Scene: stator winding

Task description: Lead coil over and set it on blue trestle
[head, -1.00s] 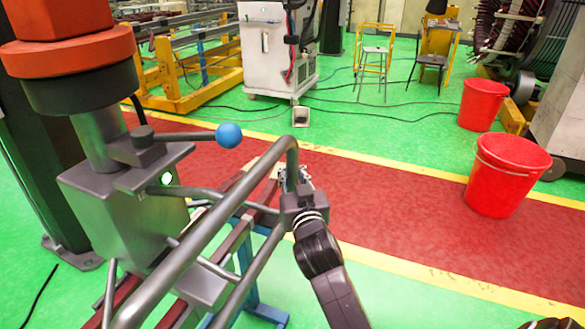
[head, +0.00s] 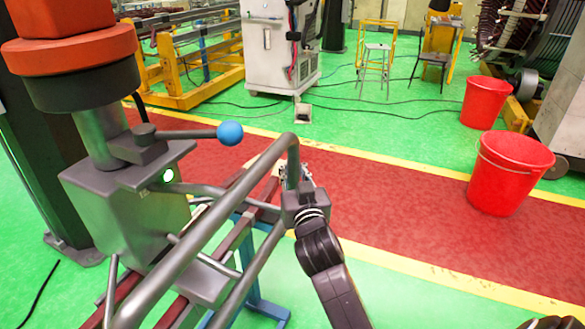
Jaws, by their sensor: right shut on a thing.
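The coil (head: 232,241), long dark red bars, hangs under a grey lifting device (head: 125,215) with an orange top and a lit green lamp. The blue trestle (head: 262,305) shows below and behind the coil. The coil passes over it in the picture; I cannot tell whether they touch. My right gripper (head: 292,185) is shut on the device's grey tubular handle (head: 210,235), at its far right bend. The handle frame and the device hide much of the coil. My left gripper is not in view.
A white cabinet (head: 268,55), a yellow frame (head: 190,85) and chairs stand farther back. Cables lie on the green floor.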

